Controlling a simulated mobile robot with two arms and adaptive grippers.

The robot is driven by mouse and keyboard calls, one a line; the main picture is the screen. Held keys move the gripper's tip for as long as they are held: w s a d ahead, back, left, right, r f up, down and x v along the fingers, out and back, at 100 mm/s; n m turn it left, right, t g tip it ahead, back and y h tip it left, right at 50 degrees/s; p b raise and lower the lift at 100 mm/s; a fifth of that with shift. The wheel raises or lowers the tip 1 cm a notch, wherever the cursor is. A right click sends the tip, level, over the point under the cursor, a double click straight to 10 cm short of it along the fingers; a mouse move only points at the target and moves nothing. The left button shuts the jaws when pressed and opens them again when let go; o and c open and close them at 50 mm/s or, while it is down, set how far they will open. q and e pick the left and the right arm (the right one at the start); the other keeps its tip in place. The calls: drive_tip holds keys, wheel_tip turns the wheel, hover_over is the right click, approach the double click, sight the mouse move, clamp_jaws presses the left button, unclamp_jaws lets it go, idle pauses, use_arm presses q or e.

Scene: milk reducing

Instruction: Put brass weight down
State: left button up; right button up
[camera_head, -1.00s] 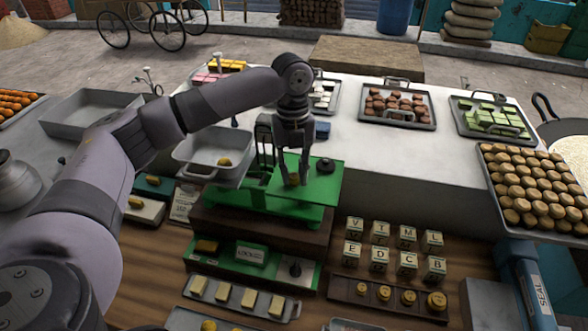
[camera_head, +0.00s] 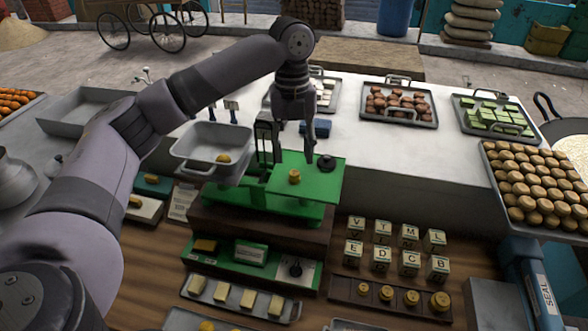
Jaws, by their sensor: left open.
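A small brass weight (camera_head: 294,176) stands on the green plate (camera_head: 322,184) of the balance scale. A dark round knob-like piece (camera_head: 326,162) sits on the same plate at the back right. The scale's other side carries a grey pan (camera_head: 208,168) with a small yellow piece (camera_head: 223,158) in it. My right gripper is not in view.
Several brass weights (camera_head: 412,298) sit in a dark wooden holder at the front right. Lettered cubes (camera_head: 380,259) stand behind it. A tray of pale blocks (camera_head: 236,305) lies in front. Trays of sweets (camera_head: 398,105) fill the white counter behind.

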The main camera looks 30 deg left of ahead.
use_arm(q)
wheel_tip(320, 180, up, 7)
drive_tip(key=shift+w+a+r, duration=0.15)
drive_tip(key=shift+w+a, duration=0.05)
drive_tip(key=shift+w, duration=0.15)
